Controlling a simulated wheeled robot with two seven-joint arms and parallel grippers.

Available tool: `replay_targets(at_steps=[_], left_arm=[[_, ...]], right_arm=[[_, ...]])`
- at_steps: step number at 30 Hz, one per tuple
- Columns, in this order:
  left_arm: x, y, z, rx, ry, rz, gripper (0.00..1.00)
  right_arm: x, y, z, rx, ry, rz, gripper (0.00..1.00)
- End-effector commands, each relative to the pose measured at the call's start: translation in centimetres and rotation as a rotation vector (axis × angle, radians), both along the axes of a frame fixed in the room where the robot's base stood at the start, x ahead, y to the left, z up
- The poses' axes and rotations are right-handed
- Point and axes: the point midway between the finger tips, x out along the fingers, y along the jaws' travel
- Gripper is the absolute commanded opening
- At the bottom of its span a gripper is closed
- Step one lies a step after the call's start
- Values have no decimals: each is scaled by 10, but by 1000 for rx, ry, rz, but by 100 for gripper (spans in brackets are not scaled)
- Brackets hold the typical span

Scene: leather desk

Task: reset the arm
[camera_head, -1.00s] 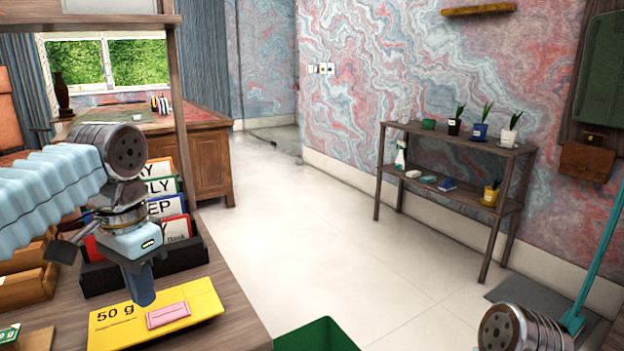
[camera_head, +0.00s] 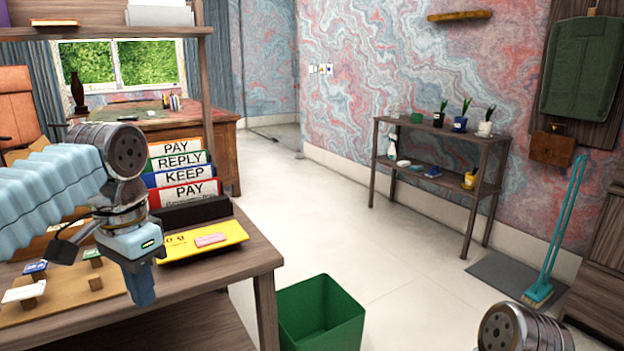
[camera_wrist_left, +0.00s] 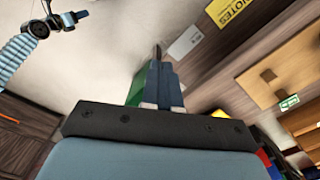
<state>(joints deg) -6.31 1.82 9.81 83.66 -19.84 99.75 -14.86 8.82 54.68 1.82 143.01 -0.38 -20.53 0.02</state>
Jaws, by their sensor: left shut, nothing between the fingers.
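My left arm comes in from the left in the head view. Its left gripper (camera_head: 142,286) points down in front of the desk's front part, shut and empty. The left wrist view shows its closed fingers (camera_wrist_left: 157,82) together with nothing between them. My right arm shows only as a metal joint at the bottom right of the head view, with its gripper out of that picture. In the left wrist view, what looks like my right gripper (camera_wrist_left: 75,18) is small at the upper left, and its jaws cannot be made out.
A green bin (camera_head: 320,315) stands right of the desk. A plant shelf (camera_head: 440,135) lines the wall. The middle floor is clear.

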Motion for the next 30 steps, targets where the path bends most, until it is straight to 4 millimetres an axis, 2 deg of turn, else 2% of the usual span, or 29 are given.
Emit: replay_targets(at_steps=[10, 13, 17, 20, 23, 26, 27, 29, 30], left_arm=[[29, -16, -46, -32, 2, -2, 0], [40, -24, -68, -47, 4, -1, 0], [57, -37, -108, -78, 8, 4, 0], [69, -49, -147, -110, 13, 16, 0], [78, -65, -198, -153, 22, 36, 0], [79, -86, -267, -212, 38, 80, 0], [74, -95, -300, -240, 47, 109, 0], [63, -109, -351, -283, 59, 163, 0], [51, -117, -383, -310, 66, 208, 0]], right_arm=[[0, 0, 0, 0, 0, 0, 43], [0, 0, 0, 0, 0, 0, 43], [0, 0, 0, 0, 0, 0, 43], [0, 0, 0, 0, 0, 0, 43], [0, 0, 0, 0, 0, 0, 43], [0, 0, 0, 0, 0, 0, 43], [0, 0, 0, 0, 0, 0, 43], [0, 0, 0, 0, 0, 0, 43], [0, 0, 0, 0, 0, 0, 43]])
